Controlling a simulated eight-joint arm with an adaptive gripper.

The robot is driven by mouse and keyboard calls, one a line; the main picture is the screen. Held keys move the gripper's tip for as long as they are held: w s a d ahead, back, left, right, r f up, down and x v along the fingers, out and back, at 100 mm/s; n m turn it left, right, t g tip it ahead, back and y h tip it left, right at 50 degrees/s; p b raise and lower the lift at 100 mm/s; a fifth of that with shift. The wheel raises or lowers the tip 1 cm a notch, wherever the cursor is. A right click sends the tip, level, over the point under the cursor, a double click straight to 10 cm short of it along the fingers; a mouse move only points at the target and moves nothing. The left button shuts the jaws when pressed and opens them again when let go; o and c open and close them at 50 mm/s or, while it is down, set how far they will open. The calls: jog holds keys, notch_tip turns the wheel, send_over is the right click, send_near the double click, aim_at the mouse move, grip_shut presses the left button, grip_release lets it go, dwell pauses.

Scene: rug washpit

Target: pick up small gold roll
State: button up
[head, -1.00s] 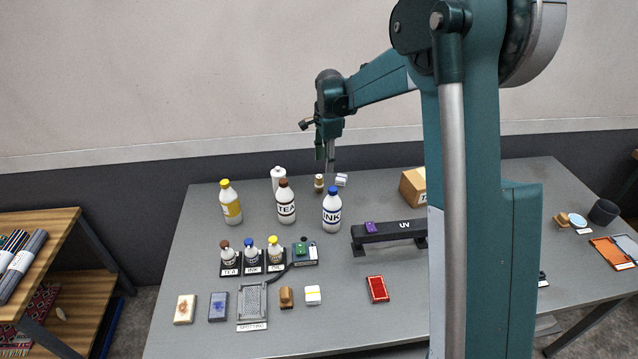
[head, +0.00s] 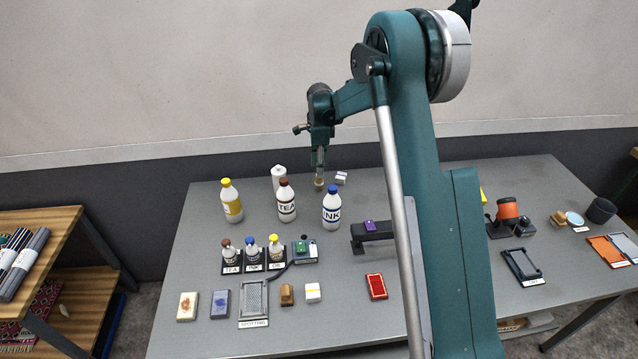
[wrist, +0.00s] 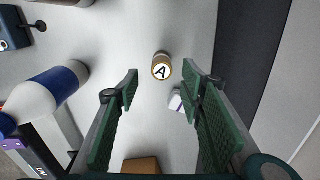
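The small gold roll (head: 319,184) stands upright near the table's back edge, directly under my gripper. In the wrist view the gold roll (wrist: 162,66) shows a round white top marked "A". My gripper (head: 319,168) points down just above it. In the wrist view my gripper (wrist: 161,73) has its two green fingers spread wide, with the roll visible in the gap between the tips. The fingers do not visibly touch the roll. Whether the tips reach down to its sides cannot be told.
A small white item (head: 342,178) lies just right of the roll, and it shows near the right finger in the wrist view (wrist: 175,100). The blue-capped INK bottle (head: 332,210) stands in front. A black bench (head: 372,233) lies front right.

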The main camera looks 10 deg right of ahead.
aim_at(319, 180)
jog(key=shift+f, duration=0.1)
jog(key=shift+f, duration=1.2)
jog(key=shift+f, duration=0.1)
jog(key=shift+w+f, duration=0.15)
jog(key=shift+f, duration=2.35)
jog(key=c, duration=1)
